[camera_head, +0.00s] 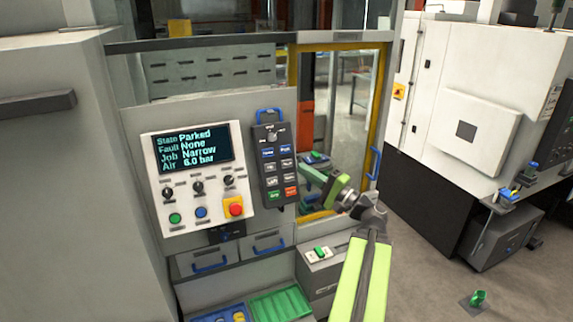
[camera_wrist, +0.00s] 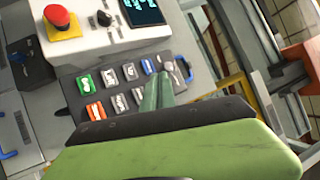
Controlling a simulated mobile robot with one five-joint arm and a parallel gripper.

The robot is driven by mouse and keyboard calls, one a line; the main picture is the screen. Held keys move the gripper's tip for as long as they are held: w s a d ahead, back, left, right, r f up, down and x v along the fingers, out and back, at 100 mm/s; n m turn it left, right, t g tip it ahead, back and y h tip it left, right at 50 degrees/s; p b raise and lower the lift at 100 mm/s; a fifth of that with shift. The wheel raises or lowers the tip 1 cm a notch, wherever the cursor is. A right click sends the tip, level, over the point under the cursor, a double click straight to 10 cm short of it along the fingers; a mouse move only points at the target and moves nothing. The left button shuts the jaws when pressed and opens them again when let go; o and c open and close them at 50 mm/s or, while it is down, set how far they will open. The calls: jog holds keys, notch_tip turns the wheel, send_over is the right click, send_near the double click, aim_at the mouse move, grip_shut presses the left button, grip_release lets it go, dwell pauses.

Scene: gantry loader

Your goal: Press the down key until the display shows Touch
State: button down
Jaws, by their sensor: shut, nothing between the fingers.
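The dark key pendant (camera_head: 264,206) hangs right of the white control panel, with blue keys at top, grey keys in the middle, green and red keys at the bottom. The grey key labels are too small to tell which is down. The display (camera_head: 191,150) on the panel reads State Parked, Fault None, Job Narrow, Air 6.0 bar. My gripper (camera_head: 305,171) is shut and empty, its green fingers pointing at the pendant from the right. In the wrist view, the shut fingertips (camera_wrist: 166,76) overlap the pendant's blue-key end. I cannot tell whether they touch it.
The white control panel (camera_head: 160,215) carries knobs, green and blue buttons and a red emergency button (camera_head: 234,207). A yellow-framed window (camera_head: 378,110) stands right of the pendant. Drawers (camera_head: 205,258) and green and blue trays (camera_head: 280,305) lie below. Floor at right is mostly open.

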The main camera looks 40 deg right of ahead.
aim_at(287, 164)
jog(key=shift+w, duration=0.1)
jog(key=shift+w+d+f+b, duration=0.5)
jog(key=shift+w, duration=0.75)
jog(key=shift+w+d+f+b, duration=0.5)
jog(key=shift+w+d, duration=0.05)
jog(key=shift+w, duration=0.7)
jog(key=shift+w+d+f+b, duration=0.5)
jog(key=shift+w, duration=0.75)
jog(key=shift+w+d+f, duration=0.15)
jog(key=shift+w, duration=0.2)
jog(key=shift+w+d+f+b, duration=0.1)
jog(key=shift+w+b, duration=0.2)
jog(key=shift+s, duration=0.1)
jog(key=shift+s+a+r+p, duration=0.25)
jog(key=shift+s+a+p, duration=0.05)
jog(key=shift+s, duration=0.3)
